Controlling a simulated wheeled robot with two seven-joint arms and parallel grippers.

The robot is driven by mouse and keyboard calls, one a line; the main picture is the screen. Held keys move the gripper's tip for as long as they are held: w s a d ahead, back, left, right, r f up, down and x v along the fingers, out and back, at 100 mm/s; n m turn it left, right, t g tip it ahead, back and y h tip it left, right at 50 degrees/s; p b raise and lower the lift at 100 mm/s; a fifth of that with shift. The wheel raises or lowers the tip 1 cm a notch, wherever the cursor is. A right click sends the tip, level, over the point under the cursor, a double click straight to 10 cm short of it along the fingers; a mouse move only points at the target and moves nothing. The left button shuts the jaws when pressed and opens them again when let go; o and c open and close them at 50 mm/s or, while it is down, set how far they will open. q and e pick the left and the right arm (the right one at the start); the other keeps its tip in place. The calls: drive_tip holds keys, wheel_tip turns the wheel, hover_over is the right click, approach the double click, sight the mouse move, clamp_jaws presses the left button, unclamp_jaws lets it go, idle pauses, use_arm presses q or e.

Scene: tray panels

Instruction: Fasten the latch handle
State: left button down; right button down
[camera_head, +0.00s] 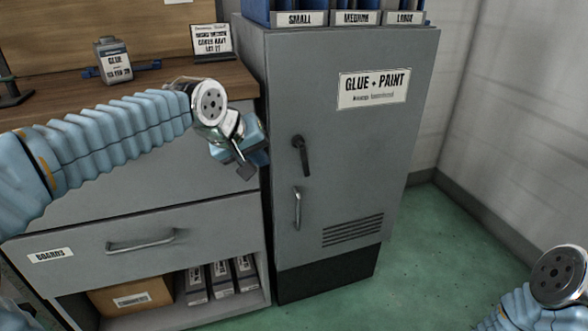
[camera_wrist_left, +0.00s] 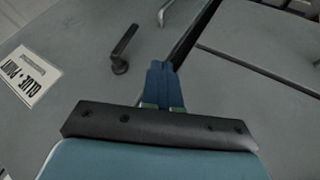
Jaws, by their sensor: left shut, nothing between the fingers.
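The dark latch handle (camera_head: 301,155) is on the grey cabinet door (camera_head: 345,175), near its left edge. It points downward with a slight tilt in the head view. In the left wrist view, the latch handle (camera_wrist_left: 122,48) shows to the left of my fingers, apart from them. My left gripper (camera_head: 246,170) is shut and empty, just left of the cabinet's left edge, with a gap to the latch handle. Its closed fingers (camera_wrist_left: 161,85) show in the left wrist view. The cabinet door appears closed. My right gripper is out of view; only part of the right arm shows at lower right.
A pull handle (camera_head: 297,208) sits below the latch handle. A workbench (camera_head: 190,75) with a drawer (camera_head: 140,240) stands left of the cabinet, with a glue bottle (camera_head: 113,60) on top. Blue bins (camera_head: 300,17) stand on the cabinet. The green floor (camera_head: 430,240) to the right is clear.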

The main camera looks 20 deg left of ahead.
use_arm(q)
drive_tip(key=x, duration=1)
drive_tip(key=shift+f+b, duration=0.15)
drive_tip(key=shift+b, duration=0.25)
drive_tip(key=shift+w+d+r, duration=0.15)
drive_tip(key=shift+w+d, duration=0.2)
drive_tip(key=shift+d, duration=0.2)
drive_tip(key=shift+w+d+r, duration=0.2)
drive_tip(key=shift+w+d, duration=0.2)
drive_tip(key=shift+d, duration=0.15)
drive_tip(key=shift+w+d+r+p, duration=0.1)
drive_tip(key=shift+w+d+p, duration=0.25)
drive_tip(key=shift+d, duration=0.2)
